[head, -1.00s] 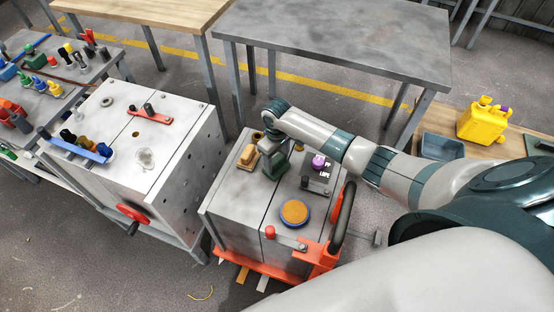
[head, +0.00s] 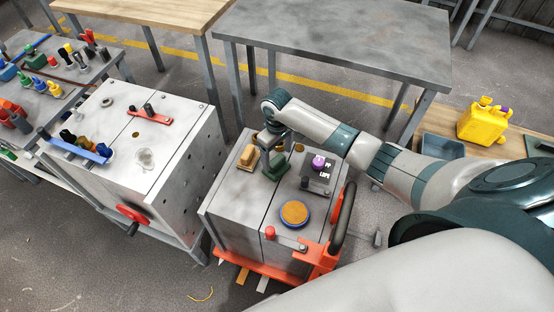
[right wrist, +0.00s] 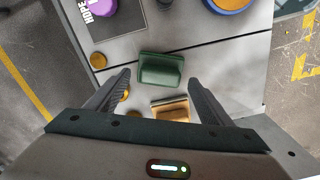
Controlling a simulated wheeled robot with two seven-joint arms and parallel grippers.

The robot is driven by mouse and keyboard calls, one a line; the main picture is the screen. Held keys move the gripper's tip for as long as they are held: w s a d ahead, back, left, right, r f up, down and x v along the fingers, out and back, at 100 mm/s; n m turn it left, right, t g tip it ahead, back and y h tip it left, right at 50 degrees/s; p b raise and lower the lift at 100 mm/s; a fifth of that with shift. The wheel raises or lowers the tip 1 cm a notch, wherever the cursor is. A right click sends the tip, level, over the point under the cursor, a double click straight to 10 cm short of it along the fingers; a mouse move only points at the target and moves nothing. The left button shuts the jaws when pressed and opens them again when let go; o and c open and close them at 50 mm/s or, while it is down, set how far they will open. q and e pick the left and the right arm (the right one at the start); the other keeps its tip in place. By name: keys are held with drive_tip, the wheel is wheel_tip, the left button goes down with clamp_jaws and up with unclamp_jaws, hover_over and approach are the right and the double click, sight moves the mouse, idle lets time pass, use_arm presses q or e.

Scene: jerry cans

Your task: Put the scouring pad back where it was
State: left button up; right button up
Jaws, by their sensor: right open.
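A green block with a raised grip (head: 275,169), which looks like the scouring pad, rests on the grey top of the cart (head: 235,190). In the right wrist view the green pad (right wrist: 160,69) lies just ahead of and roughly centred between my fingertips. My right gripper (head: 272,150) is above the pad, open and empty; its spread fingers (right wrist: 159,79) show in the wrist view. The fingers appear apart from the pad. My left gripper is not in view.
A tan block (head: 243,157) stands left of the pad. A blue-rimmed round dish (head: 295,213), a purple knob (head: 319,162) on a dark plate and a red-capped post (head: 270,232) are on the same cart top. Several small brass discs lie near my fingers.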

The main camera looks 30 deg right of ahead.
sight(277, 160)
wheel_tip(277, 160, up, 8)
drive_tip(key=shift+r+b, duration=0.25)
drive_tip(key=shift+b, duration=0.1)
